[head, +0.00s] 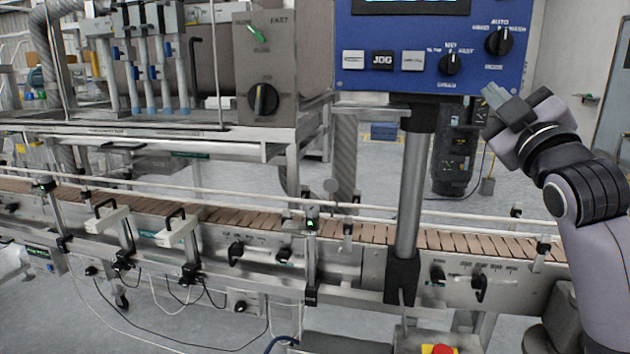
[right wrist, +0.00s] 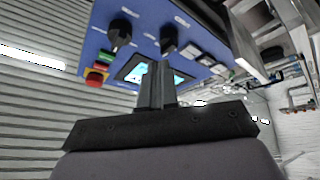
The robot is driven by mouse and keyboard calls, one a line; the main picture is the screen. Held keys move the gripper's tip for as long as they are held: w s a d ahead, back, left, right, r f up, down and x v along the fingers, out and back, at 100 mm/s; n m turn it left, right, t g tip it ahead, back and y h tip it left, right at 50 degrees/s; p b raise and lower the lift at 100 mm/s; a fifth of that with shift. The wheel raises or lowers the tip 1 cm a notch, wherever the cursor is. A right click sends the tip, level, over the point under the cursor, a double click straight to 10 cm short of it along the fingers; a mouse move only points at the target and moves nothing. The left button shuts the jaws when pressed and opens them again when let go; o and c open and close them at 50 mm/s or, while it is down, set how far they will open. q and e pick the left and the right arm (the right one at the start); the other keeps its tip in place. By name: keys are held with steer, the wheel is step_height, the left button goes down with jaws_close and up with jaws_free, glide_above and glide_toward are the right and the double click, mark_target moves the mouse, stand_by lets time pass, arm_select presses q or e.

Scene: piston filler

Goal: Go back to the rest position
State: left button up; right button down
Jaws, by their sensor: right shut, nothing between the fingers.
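My right gripper (head: 493,95) is raised in front of the right part of the blue control panel (head: 370,35), just below its right knob. Its fingers are shut with nothing between them. In the right wrist view the shut fingers (right wrist: 156,85) point toward the panel, in front of its lit screen (right wrist: 130,70). I cannot tell the exact gap between the fingertips and the panel. My left gripper is not in view.
A conveyor with a brown slatted belt (head: 380,233) runs across the middle. The panel stands on a grey post (head: 412,180). A filler cabinet with a black knob (head: 263,99) stands at the left. A red button (head: 440,349) shows at the bottom edge.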

steer(key=s+a+f+m+g+p, duration=0.1)
steer(key=f+g, duration=0.1)
steer(key=f, duration=0.9)
steer(key=s+a+f+m+g, duration=0.1)
steer(key=s+f+g, duration=0.1)
steer(key=f, duration=1)
steer(key=s+a+f+m+g+p, duration=0.1)
steer(key=a+f+m+g, duration=0.1)
steer(key=f, duration=0.9)
steer(key=s+a+f+m+g+y+p, duration=0.1)
steer(key=s+f+m+g, duration=0.3)
steer(key=s+f, duration=1.8)
steer(key=s+a+g, duration=0.1)
steer(key=s+g, duration=0.1)
steer(key=s, duration=0.1)
steer(key=shift+f+p, duration=0.25)
steer(key=shift+p, duration=0.1)
